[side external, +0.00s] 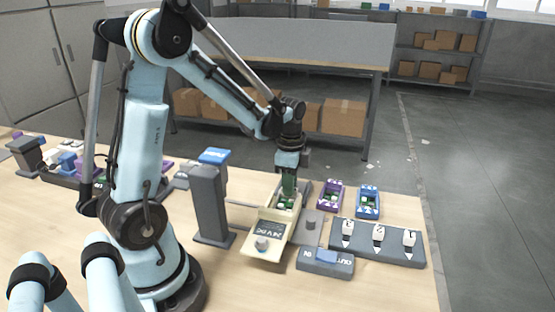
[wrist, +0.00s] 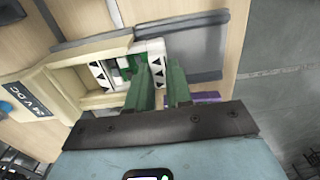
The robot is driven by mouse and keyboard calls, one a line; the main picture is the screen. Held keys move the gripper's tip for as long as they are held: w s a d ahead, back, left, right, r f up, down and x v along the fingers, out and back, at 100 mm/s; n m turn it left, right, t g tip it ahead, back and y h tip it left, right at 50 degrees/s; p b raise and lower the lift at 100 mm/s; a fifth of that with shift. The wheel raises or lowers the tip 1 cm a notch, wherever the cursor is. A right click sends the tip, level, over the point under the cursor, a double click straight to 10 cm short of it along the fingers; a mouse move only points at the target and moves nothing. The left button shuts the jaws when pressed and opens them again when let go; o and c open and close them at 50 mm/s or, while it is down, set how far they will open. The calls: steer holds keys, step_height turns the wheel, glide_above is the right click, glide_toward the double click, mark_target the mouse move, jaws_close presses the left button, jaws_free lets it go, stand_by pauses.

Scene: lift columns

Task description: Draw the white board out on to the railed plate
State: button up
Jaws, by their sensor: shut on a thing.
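The white board (wrist: 101,72), with black triangles and a green middle, lies in the open bay of the cream 24 V DC housing (wrist: 62,88) in the wrist view. Its far end shows at the bay's mouth, beside my fingers. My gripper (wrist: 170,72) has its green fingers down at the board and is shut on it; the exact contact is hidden. In the side view my gripper (side external: 288,190) points straight down over the back of the cream housing (side external: 264,236).
A purple board (side external: 331,195) and a blue board (side external: 368,202) lie to the right. A grey block with three white numbered tags (side external: 378,242) and an IN/OUT box (side external: 325,262) stand in front. A tall grey column (side external: 208,205) stands close left of the housing.

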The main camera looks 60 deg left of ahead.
steer(key=shift+w+a, duration=2.2)
steer(key=o, duration=0.7)
steer(key=shift+o, duration=0.2)
step_height(320, 180, up, 6)
steer(key=shift+d, duration=0.1)
steer(key=s+d+r+n+t, duration=0.2)
steer(key=s+d+n+t, duration=0.1)
steer(key=d, duration=0.5)
steer(key=s+d+r+n+t, duration=0.2)
steer(key=s+d+n+t, duration=0.2)
steer(key=d, duration=0.5)
steer(key=s+n, duration=0.2)
steer(key=s, duration=0.1)
steer(key=shift+r, duration=0.25)
